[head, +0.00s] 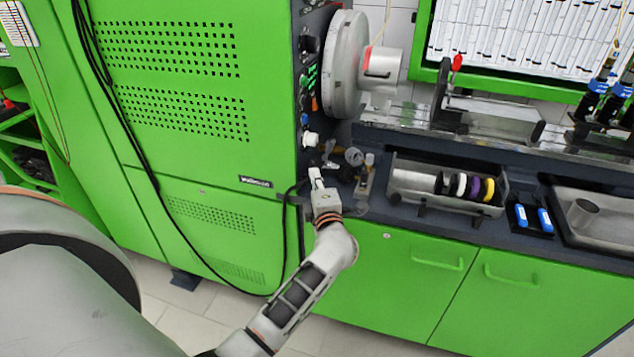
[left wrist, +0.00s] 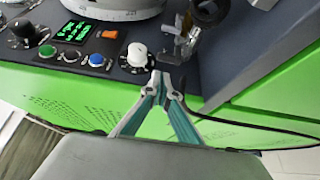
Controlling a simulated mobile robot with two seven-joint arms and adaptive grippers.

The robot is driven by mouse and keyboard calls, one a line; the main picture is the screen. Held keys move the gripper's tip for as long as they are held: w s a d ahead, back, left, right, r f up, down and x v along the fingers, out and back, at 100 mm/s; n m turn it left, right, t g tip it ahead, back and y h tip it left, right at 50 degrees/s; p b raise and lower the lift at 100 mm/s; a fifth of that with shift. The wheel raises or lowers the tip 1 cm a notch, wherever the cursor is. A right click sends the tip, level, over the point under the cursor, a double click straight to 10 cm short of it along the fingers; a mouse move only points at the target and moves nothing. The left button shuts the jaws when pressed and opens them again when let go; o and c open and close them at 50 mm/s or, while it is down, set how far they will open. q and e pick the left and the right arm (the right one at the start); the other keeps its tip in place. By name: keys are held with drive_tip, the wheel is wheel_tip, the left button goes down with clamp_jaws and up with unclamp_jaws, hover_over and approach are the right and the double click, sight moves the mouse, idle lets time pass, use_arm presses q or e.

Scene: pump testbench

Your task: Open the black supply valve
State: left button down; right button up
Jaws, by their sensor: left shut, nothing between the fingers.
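A black knob (left wrist: 25,30) sits at the left end of the control panel in the left wrist view. In the head view a dark knob (head: 306,44) shows high on the green cabinet's side panel. I cannot tell whether it is the supply valve. My left gripper (head: 316,173) is shut and empty, low beside the panel. In the left wrist view its fingertips (left wrist: 161,76) meet just below and right of a white knob (left wrist: 138,55); contact is unclear. The black knob is well away to the left. My right gripper is out of view.
Green, white and blue buttons (left wrist: 96,60) and an orange switch (left wrist: 107,34) lie between the knobs. Small metal fittings (head: 355,158) stand on the dark bench right of my gripper. A large metal disc (head: 345,65) juts from the cabinet above.

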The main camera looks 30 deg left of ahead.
use_arm(q)
drive_tip(key=shift+x, duration=2.6)
drive_tip(key=shift+d+y, duration=0.1)
drive_tip(key=shift+y, duration=0.2)
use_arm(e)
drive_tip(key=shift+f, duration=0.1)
